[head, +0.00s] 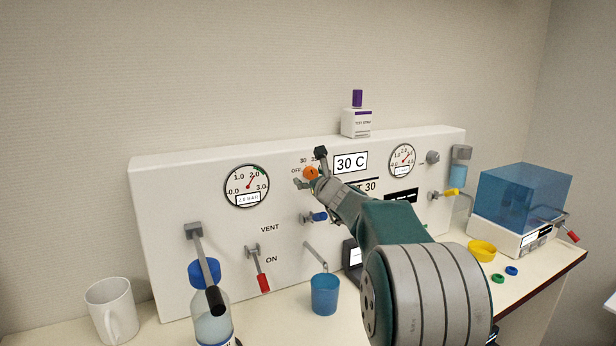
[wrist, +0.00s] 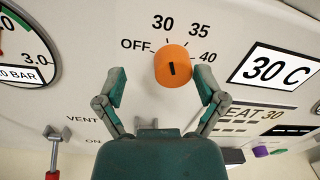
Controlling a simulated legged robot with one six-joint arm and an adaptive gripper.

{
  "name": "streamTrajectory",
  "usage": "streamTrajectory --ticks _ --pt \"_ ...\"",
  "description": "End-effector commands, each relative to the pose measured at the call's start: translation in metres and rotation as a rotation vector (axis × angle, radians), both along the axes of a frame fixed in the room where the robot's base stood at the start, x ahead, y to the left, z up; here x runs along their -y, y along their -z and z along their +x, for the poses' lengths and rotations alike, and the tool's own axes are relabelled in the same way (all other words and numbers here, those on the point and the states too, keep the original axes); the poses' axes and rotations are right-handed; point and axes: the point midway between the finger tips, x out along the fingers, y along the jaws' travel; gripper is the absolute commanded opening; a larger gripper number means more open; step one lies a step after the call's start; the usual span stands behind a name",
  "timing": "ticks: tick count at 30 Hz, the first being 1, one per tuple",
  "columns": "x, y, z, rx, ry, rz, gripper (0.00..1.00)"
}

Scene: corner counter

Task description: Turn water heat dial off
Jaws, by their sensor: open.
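The orange water heat dial (wrist: 172,66) is on the white panel, with OFF, 30, 35 and 40 printed around it. Its black mark looks nearly upright, and I cannot tell exactly which label it points to. The display beside it (wrist: 268,68) reads 30 C. The dial (head: 310,173) also shows in the head view, partly framed by my gripper. My gripper (wrist: 162,84) is open, its fingers either side of and a little below the dial in the wrist view. No contact shows.
Pressure gauges (head: 247,186) and (head: 402,161) flank the dial area. A blue-handled valve (head: 319,216) sits below the dial. A black-handled lever (head: 207,270), a red-handled lever (head: 262,282), a blue cup (head: 325,294) and a bottle (head: 211,325) stand lower left.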

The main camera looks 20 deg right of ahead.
Motion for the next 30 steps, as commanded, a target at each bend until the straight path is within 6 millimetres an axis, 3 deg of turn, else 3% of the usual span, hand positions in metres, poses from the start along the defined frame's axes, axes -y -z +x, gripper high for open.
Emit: streamTrajectory --ticks 4,12,14,18,30 --pt "0.0028 0.0013 0.0101 0.000 -0.002 0.002 0.84" --pt "-0.0012 -0.0002 0.0107 0.000 -0.002 -0.001 0.84" --pt "-0.0025 -0.0004 0.0107 0.000 -0.002 -0.002 0.62" --pt "-0.0027 -0.0002 0.0108 0.000 -0.002 -0.002 0.02" --pt "-0.0018 0.0010 0.0115 0.001 -0.004 -0.033 0.02"
